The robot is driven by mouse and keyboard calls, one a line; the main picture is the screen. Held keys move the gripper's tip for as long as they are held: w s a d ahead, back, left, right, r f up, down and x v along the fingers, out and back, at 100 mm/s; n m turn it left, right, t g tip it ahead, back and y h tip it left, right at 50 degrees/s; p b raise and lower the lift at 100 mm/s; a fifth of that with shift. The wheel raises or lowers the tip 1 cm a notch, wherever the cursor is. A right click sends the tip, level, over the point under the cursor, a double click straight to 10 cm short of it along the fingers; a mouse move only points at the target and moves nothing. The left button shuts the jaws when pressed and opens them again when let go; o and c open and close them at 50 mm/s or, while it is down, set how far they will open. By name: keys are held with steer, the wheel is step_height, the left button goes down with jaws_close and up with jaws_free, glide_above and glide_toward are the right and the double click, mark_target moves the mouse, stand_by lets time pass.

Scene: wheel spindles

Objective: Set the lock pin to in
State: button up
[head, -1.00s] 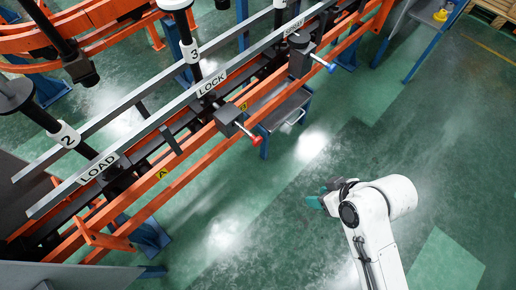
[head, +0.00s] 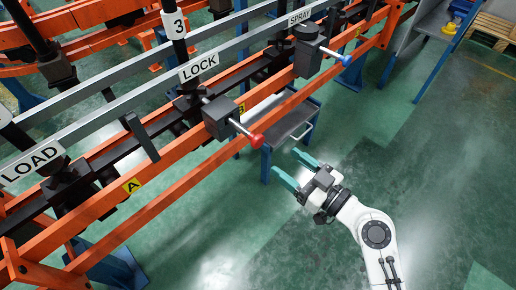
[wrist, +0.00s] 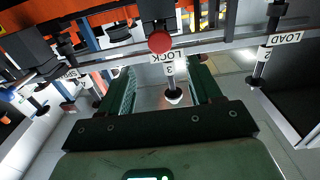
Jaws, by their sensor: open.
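The lock pin is a silver rod with a red knob (head: 257,141), sticking out of a dark block (head: 220,117) on the orange rail under the LOCK sign (head: 198,66). In the wrist view the red knob (wrist: 159,41) shows end-on, ahead of my gripper and near the middle between its fingers. My gripper (head: 289,168) has teal fingers spread open and empty. It is to the right of and slightly below the knob in the head view, apart from it.
The orange rail (head: 180,168) runs diagonally across. A blue-legged cart (head: 290,125) stands behind my fingers. The green floor at lower right is clear.

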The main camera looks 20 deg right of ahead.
mark_target(260, 142)
steer(key=p+x, duration=0.1)
steer(key=x, duration=0.9)
steer(key=shift+w+a, duration=0.25)
steer(key=shift+w, duration=0.05)
steer(key=shift+c, duration=0.4)
jaws_close()
